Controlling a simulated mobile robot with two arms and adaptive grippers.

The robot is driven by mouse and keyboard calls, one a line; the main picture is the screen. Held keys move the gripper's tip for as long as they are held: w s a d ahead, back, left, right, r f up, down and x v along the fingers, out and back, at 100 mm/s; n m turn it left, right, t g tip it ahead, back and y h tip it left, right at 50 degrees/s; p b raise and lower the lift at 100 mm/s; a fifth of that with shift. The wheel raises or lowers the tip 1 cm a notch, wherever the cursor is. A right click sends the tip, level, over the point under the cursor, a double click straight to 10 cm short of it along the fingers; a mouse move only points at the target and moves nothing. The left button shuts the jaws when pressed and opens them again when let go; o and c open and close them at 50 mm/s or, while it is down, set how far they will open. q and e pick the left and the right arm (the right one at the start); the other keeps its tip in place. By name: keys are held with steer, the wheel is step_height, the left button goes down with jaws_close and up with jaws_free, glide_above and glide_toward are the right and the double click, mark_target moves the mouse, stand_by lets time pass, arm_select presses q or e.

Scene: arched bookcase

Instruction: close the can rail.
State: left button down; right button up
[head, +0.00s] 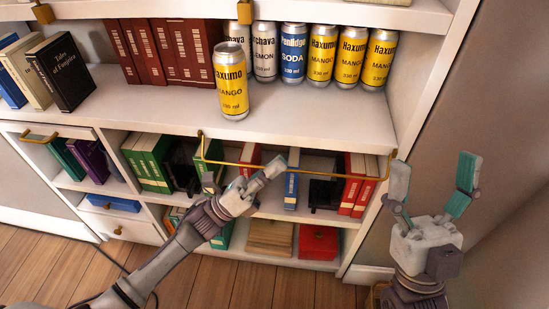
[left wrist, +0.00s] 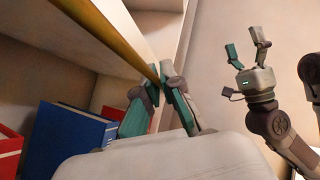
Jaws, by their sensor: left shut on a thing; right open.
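The can rail (head: 338,175) is a thin brass bar with short end arms, hanging below the front edge of the can shelf (head: 300,125). My left gripper (head: 277,168) is shut on the rail near its middle. In the left wrist view the rail (left wrist: 122,42) runs from the upper left down to between the fingers of my left gripper (left wrist: 160,90). My right gripper (head: 432,188) is open and empty, right of the bookcase; it also shows in the left wrist view (left wrist: 246,50). A yellow mango can (head: 231,85) stands upright in front of the row of cans.
Several yellow, white and blue cans (head: 293,55) stand at the back of the shelf. Brown books (head: 165,50) stand left of them. Below the rail are green books (head: 148,160), red books (head: 355,185) and a red box (head: 318,242). The shelf front is clear right of the single can.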

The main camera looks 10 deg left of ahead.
steer(key=w+f+g+h+p, duration=0.2)
steer(key=w+f+g, duration=0.2)
steer(key=f+g, duration=0.25)
steer(key=w+f+g+h+p, duration=0.25)
steer(key=w+f+g, duration=0.25)
steer(key=f, duration=0.3)
arm_select(q)
steer(key=shift+s+r+n+t+y+p, duration=0.25)
steer(key=shift+n+t+y+p, duration=0.5)
steer(key=shift+n, duration=0.45)
steer(key=shift+s+r+n+t+y+p, duration=0.2)
steer(key=shift+n+t+y+p, duration=0.35)
steer(key=shift+n+y, duration=0.5)
steer(key=shift+s+r+n+t+y+p, duration=0.25)
steer(key=shift+n+t+y+p, duration=0.4)
steer(key=shift+n, duration=0.7)
arm_select(e)
steer(key=s+d+f+m+g+h, duration=0.1)
steer(key=s+d+f+g+h, duration=0.2)
steer(key=s+f+g, duration=0.9)
steer(key=shift+s+d+f, duration=0.35)
steer(key=shift+d+f, duration=0.65)
steer(key=shift+d, duration=0.15)
arm_select(q)
steer(key=c, duration=1.3)
jaws_free()
steer(key=shift+a, duration=0.1)
steer(key=v, duration=1.2)
